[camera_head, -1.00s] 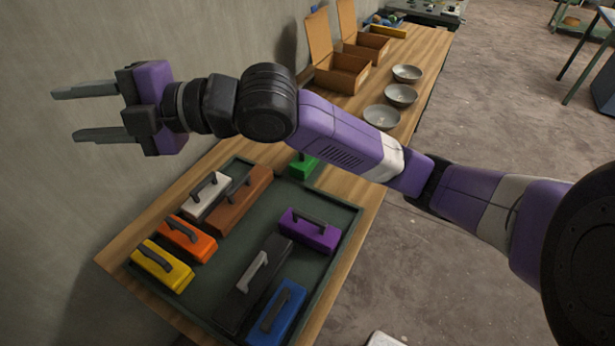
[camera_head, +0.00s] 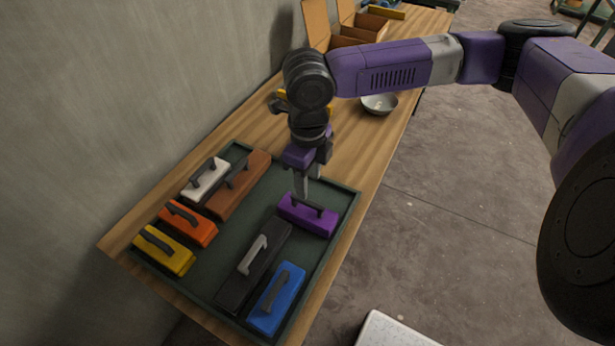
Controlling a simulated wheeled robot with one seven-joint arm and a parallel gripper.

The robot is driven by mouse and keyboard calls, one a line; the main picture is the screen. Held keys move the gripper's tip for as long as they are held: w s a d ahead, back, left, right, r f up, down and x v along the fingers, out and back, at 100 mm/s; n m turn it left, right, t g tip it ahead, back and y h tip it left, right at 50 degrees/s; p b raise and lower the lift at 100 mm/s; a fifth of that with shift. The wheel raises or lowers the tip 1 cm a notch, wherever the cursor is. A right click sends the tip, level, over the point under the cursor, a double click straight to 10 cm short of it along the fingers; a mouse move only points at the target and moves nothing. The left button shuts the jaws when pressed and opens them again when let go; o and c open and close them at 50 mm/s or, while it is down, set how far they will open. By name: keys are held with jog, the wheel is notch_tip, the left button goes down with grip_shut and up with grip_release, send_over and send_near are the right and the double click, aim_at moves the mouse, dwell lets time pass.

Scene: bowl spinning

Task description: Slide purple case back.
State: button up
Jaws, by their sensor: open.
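The purple case (camera_head: 305,217) lies in the dark green tray (camera_head: 231,252), near the tray's right edge, with a dark handle on top. My gripper (camera_head: 306,193) points down at the case's handle, with its fingers at or just above the handle. It is open; whether the fingers straddle or touch the handle cannot be told from this view.
In the tray also lie a black case (camera_head: 252,264), a blue case (camera_head: 276,297), a brown case (camera_head: 240,186), a white case (camera_head: 205,181), an orange case (camera_head: 188,224) and a yellow case (camera_head: 163,250). A bowl (camera_head: 379,104) and cardboard boxes (camera_head: 345,43) stand farther back. Open tray floor lies left of the purple case.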

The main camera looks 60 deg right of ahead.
aim_at(307, 201)
notch_tip(307, 201, down, 7)
jog(key=b, duration=0.6)
jog(key=shift+f, duration=0.15)
jog(key=shift+a, duration=0.1)
grip_shut()
dwell(0.9)
jog(key=shift+w, duration=0.1)
jog(key=shift+w+a, duration=0.15)
jog(key=shift+w, duration=4.1)
